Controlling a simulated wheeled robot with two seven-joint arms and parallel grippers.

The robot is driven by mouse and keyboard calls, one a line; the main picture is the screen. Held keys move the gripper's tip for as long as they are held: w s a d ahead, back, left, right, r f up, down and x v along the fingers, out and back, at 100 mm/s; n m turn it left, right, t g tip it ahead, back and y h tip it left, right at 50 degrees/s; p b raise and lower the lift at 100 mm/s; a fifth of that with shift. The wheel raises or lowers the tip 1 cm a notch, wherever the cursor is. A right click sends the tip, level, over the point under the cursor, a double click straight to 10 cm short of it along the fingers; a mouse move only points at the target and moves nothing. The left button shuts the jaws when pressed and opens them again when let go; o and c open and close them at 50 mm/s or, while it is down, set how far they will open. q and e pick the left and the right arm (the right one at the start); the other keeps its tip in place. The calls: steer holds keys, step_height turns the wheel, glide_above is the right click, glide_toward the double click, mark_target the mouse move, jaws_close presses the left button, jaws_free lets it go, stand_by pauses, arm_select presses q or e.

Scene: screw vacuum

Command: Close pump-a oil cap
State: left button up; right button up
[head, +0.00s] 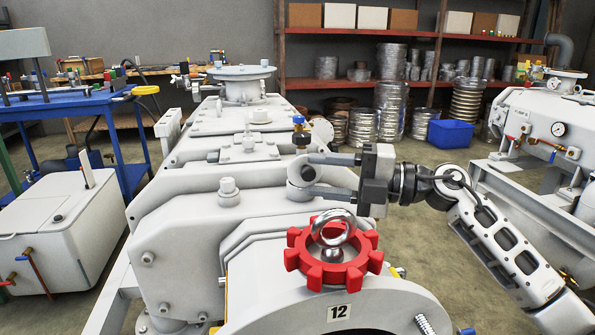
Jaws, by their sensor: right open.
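The large light-grey pump (180,235) fills the middle of the head view. My right gripper (302,173) reaches in from the right over its top, with its two dark fingers apart and pointing left. A short round light-grey fitting (296,170), which looks like a cap, shows at the fingertips, partly hidden by them. I cannot tell whether the fingers touch it, or how far it is screwed down. Another grey cap-like fitting (228,187) stands upright to the left on the pump. No label names the pump or the oil cap. My left gripper is not in view.
A red toothed wheel with a metal lifting eye (333,250) stands in front of my right gripper. A blue-topped brass valve (299,122) stands just behind it. A second machine (545,115) is at right. A white tank (60,225) and blue cart (75,105) are at left.

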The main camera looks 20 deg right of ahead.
mark_target(301, 174)
steer(key=shift+x, duration=2.3)
